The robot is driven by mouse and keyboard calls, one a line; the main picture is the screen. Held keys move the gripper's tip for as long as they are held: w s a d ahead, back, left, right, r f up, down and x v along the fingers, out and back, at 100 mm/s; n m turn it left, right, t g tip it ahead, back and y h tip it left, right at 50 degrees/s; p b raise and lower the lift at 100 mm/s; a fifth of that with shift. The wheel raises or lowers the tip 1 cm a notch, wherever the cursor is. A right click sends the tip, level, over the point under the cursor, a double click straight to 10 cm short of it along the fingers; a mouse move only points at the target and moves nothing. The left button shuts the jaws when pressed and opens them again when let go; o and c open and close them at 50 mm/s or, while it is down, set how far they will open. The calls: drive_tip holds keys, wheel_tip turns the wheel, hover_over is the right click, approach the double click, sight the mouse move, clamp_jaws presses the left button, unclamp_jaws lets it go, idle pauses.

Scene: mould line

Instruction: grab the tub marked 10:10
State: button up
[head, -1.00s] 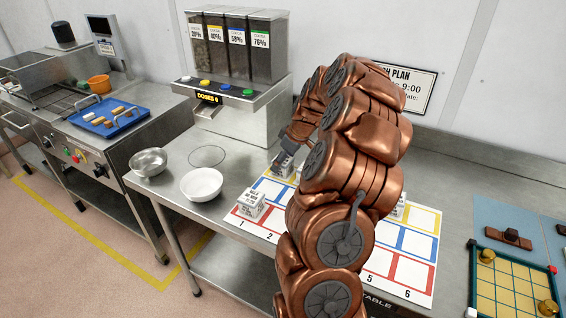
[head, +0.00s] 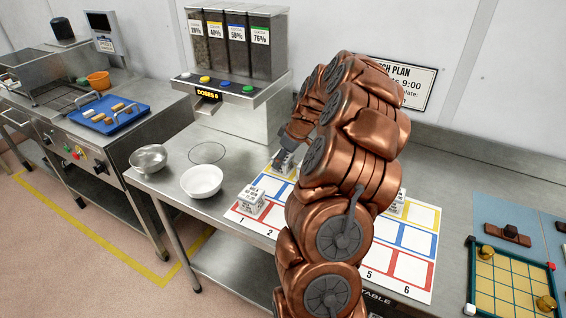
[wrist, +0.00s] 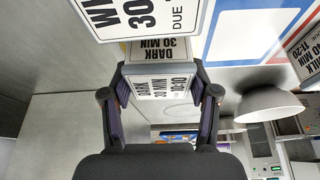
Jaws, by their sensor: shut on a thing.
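My gripper (wrist: 161,96) is shut on a small white tub (wrist: 166,84), one dark finger on each side of it. The held tub's label shows DARK and 30 MIN; I cannot read its due time surely. In the head view my gripper (head: 287,155) is at the held tub (head: 283,166), by the yellow-framed cell at the left of the mat. My copper arm hides part of the mat, and I cannot tell whether the tub is clear of it. Another tub (head: 251,201) stands on the front left cell.
Another tub (head: 397,205) shows partly behind my arm. In the wrist view, a tub labelled MILK 11:20 (wrist: 306,50) is at the right and a large label (wrist: 140,15) is close at the top. A white bowl (head: 202,181) and steel bowl (head: 149,158) stand left of the mat (head: 420,218).

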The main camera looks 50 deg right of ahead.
wheel_tip(320, 180, up, 9)
drive_tip(key=b, duration=0.3)
drive_tip(key=shift+r, duration=0.2)
wheel_tip(320, 180, up, 8)
drive_tip(key=shift+f+p, duration=0.2)
drive_tip(key=shift+p, duration=0.2)
idle(0.4)
